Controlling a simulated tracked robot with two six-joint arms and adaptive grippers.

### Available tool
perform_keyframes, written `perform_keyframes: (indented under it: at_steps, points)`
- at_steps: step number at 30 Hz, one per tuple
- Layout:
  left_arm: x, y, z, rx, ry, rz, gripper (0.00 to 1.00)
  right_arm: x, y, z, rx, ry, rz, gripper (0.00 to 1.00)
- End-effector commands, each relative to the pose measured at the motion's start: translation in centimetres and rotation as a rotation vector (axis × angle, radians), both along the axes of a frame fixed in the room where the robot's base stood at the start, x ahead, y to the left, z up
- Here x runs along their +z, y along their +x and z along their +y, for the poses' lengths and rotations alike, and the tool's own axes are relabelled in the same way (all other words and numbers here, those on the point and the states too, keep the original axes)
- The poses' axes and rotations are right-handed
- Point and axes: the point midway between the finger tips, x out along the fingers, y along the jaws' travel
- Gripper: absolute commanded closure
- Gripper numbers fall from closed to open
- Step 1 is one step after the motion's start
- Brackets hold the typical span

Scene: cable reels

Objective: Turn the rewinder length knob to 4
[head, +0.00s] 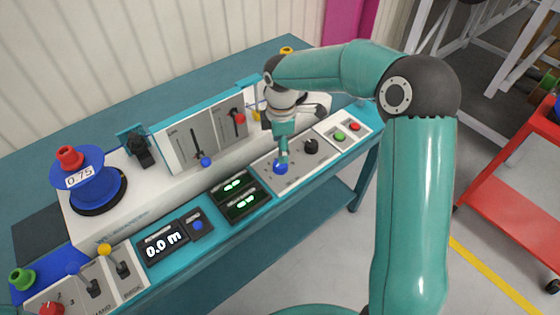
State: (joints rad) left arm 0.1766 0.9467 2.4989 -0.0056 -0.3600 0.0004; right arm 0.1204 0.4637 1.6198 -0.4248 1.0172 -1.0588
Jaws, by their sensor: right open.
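A grey dial panel (296,168) is set in the front of the rewinder bench, right of the middle. It carries a blue knob (281,168) and a black knob (311,147). The panel lettering is too small to read, so I cannot tell which knob is the length knob or its setting. My right gripper (283,154) points down just above the blue knob, open and seen nearly edge-on. I cannot tell whether its fingers touch the knob. A display (163,245) reads 0.0 m. My left gripper is out of view.
A blue reel (92,185) marked 0.75 stands at the left. Levers (123,268) and a red knob (51,309) are at the front left. Green and red buttons (347,132) sit right of the dial panel. A red cart (500,170) stands at the right.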

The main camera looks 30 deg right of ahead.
Motion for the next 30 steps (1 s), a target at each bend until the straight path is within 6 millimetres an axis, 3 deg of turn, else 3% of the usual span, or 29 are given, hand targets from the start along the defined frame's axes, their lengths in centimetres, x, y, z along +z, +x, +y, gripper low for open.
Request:
perform_keyframes:
  at_steps: [3,10,15,24,30]
  points:
    - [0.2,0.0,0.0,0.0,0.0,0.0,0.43,-2.6,0.0,0.0,0.002,0.001,0.006,0.33]
    - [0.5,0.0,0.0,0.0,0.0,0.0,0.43,-6.1,0.2,0.0,0.002,-0.001,0.004,0.33]
    - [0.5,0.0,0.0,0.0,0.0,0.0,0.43,-7.1,0.3,0.0,0.002,0.0,0.001,0.33]
    - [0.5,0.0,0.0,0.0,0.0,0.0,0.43,-7.3,0.3,0.0,0.002,0.0,0.0,0.33]
    - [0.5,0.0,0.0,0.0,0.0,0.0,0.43,-7.3,0.3,0.0,0.002,0.0,0.0,0.66]
